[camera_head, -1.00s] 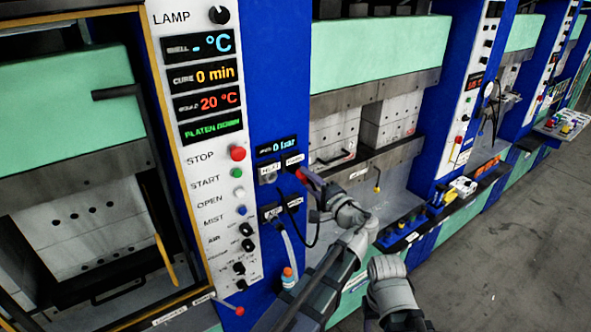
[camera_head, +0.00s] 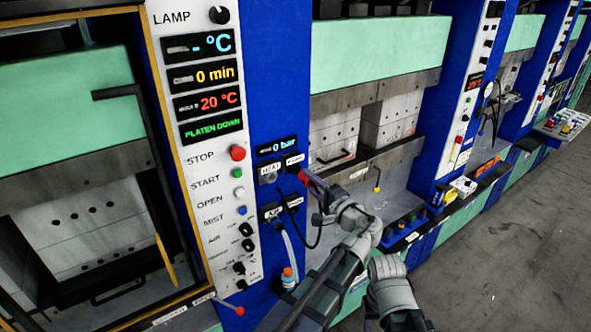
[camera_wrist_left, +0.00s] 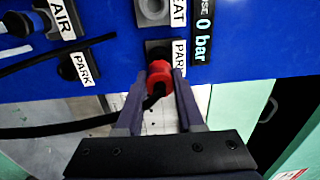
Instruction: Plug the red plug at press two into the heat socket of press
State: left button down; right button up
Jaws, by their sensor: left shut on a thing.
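My left gripper (camera_head: 308,181) is shut on the red plug (camera_wrist_left: 159,76) in front of the press's blue panel. In the left wrist view both fingers flank the plug, and a black cable runs from it to the left. The plug's front is at the park socket (camera_wrist_left: 158,46); I cannot tell whether it is still seated or just clear of it. The heat socket (camera_wrist_left: 154,9), a round grey hole, is beside the park socket; it also shows in the head view (camera_head: 269,177), left of the plug. My right gripper is not in view.
Another park holder (camera_wrist_left: 68,68) and the air connector (camera_wrist_left: 18,22) sit on the same panel. A pale hose and a bottle with an orange cap (camera_head: 288,279) are below it. The white control strip (camera_head: 205,165) is to the left. Open floor (camera_head: 510,250) lies to the right.

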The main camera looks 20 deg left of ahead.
pick_arm(q)
jog(key=v, duration=0.4)
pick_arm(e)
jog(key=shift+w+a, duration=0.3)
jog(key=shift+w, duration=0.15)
pick_arm(q)
jog(key=shift+s, duration=0.1)
jog(key=shift+a, duration=0.15)
jog(key=shift+x, duration=1.7)
jog(key=shift+w+a, duration=0.25)
jog(key=shift+w, duration=0.1)
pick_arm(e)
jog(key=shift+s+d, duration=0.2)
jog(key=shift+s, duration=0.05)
